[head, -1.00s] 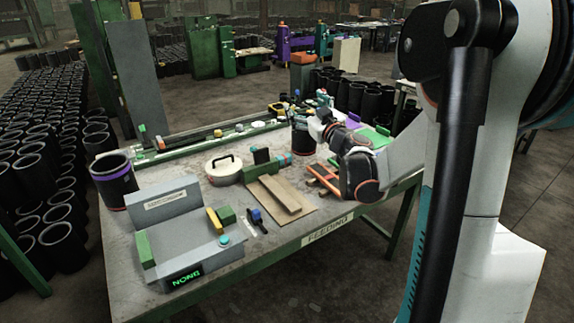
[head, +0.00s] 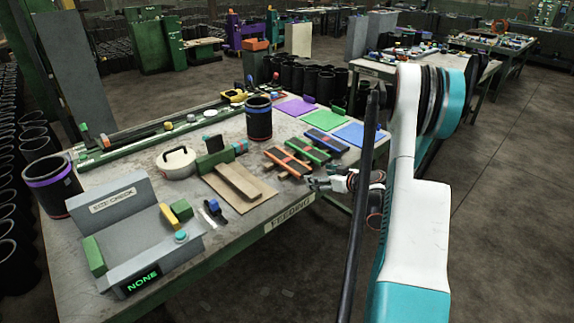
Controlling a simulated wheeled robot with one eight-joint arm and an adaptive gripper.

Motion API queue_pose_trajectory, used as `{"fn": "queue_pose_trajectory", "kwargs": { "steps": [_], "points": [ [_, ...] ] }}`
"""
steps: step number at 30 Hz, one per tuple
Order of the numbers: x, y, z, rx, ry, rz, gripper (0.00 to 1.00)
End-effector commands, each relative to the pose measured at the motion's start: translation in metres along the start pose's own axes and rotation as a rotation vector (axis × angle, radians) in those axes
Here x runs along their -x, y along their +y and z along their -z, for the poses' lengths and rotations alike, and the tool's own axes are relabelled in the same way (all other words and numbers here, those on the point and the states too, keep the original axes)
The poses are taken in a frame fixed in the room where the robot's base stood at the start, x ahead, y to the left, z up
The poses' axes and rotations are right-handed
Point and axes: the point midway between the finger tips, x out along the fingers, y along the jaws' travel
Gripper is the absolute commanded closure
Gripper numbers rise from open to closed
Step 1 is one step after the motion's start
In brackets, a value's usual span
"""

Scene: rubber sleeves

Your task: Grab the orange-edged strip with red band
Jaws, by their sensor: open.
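The orange-edged strip (head: 287,163) is dark with a reddish band across its middle. It lies on the table, nearest to my gripper of the several strips there. A green-edged strip (head: 308,150) and a blue-edged strip (head: 327,141) lie behind it to the right. My gripper (head: 310,184) is open and empty. It is at the table's front edge, just right of and in front of the orange-edged strip, apart from it. The small size hides the finger details.
A brown board (head: 238,185) lies to the left of the strips. A black sleeve (head: 259,120) stands behind them. Purple (head: 295,107), green (head: 327,119) and blue (head: 358,134) mats lie at the back right. The grey size-check fixture (head: 140,225) is at the left.

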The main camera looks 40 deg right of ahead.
Motion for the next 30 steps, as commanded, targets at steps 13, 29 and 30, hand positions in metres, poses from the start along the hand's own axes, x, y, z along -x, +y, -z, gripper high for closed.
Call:
{"fn": "queue_pose_trajectory", "kwargs": {
  "steps": [13, 29, 30],
  "points": [
    [-0.045, 0.001, 0.001, 0.001, 0.002, 0.000, 0.18],
    [-0.092, 0.008, 0.002, 0.001, 0.002, -0.001, 0.18],
    [-0.092, 0.008, 0.003, 0.001, 0.002, -0.001, 0.18]
  ]
}}
